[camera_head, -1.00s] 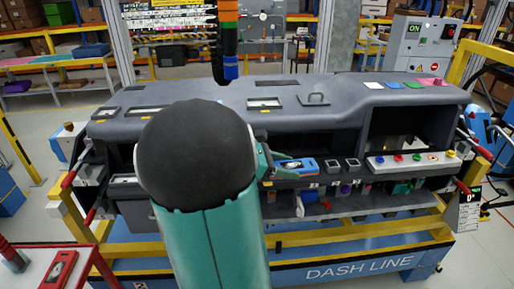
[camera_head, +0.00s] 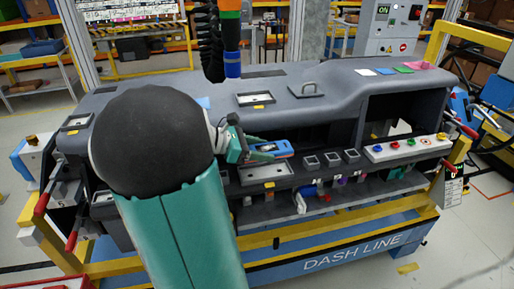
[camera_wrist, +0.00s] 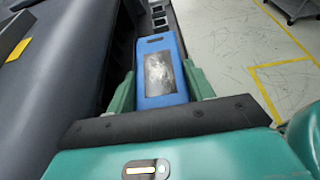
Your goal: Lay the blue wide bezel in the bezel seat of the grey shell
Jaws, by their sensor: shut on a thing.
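The blue wide bezel (camera_head: 272,147) is a flat blue frame with a dark, glossy window. In the wrist view the bezel (camera_wrist: 158,46) lies lengthwise between the green fingers of my gripper (camera_wrist: 159,92). The grey shell (camera_head: 300,100) is the long dashboard body. Below the bezel is a pale rectangular recess with a yellow label (camera_head: 266,171). A similar recess (camera_head: 255,98) is on the top. I cannot tell which is the bezel seat.
Several small square sockets (camera_head: 332,158) sit right of the bezel, beside a white panel with coloured knobs (camera_head: 407,147). A lower shelf (camera_head: 330,202) holds small parts. A yellow rail (camera_head: 330,234) runs along the front.

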